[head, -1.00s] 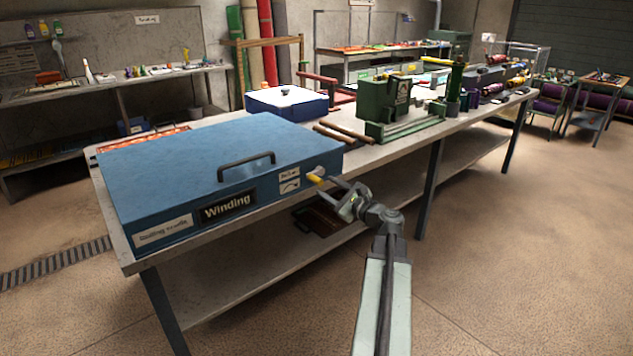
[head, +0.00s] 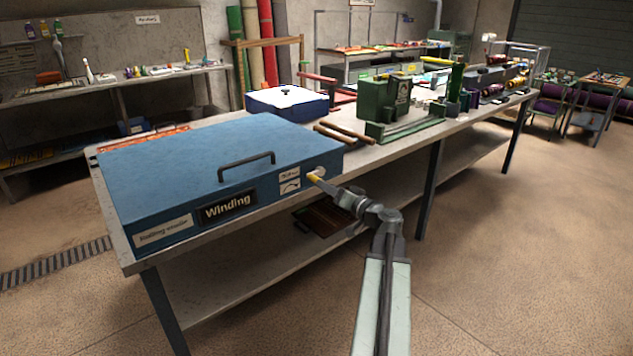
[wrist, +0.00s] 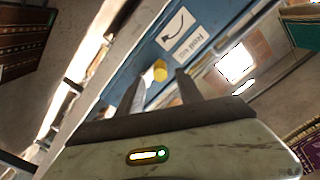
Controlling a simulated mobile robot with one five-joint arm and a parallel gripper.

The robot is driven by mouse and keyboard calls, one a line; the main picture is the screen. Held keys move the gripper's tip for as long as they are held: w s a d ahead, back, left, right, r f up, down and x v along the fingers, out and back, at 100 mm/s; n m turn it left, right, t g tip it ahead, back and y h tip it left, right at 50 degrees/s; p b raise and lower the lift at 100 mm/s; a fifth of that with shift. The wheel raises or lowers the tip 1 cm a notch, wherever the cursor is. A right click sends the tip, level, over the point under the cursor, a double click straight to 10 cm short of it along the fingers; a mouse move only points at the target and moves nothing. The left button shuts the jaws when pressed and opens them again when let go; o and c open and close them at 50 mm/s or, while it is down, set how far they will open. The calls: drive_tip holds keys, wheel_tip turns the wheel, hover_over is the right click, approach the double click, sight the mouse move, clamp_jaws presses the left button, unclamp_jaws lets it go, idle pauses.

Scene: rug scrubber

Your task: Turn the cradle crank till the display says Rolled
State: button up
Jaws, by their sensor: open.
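The blue cradle box (head: 200,160) sits on the near end of the bench, with a black handle on its front. Its display (head: 229,207) reads "Winding". The crank's yellow knob (head: 314,177) is at the right end of the box front, by a white label with a curved arrow (head: 290,184). My gripper (head: 326,184) is at the knob. In the wrist view the knob (wrist: 160,71) shows between and just beyond the tips of my two open fingers (wrist: 158,82). I cannot tell whether a finger touches it.
The bench top (head: 400,150) carries two brown rods (head: 345,133), a green machine (head: 395,105) and a blue-and-white box (head: 287,101) behind the cradle. A lower shelf (head: 250,265) runs under the bench.

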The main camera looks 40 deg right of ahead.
sight(310, 176)
drive_tip(key=w, duration=0.6)
drive_tip(key=shift+w+d, duration=0.1)
drive_tip(key=shift+d, duration=0.15)
drive_tip(key=shift+c, duration=0.3)
clamp_jaws()
drive_tip(key=shift+r, duration=0.15)
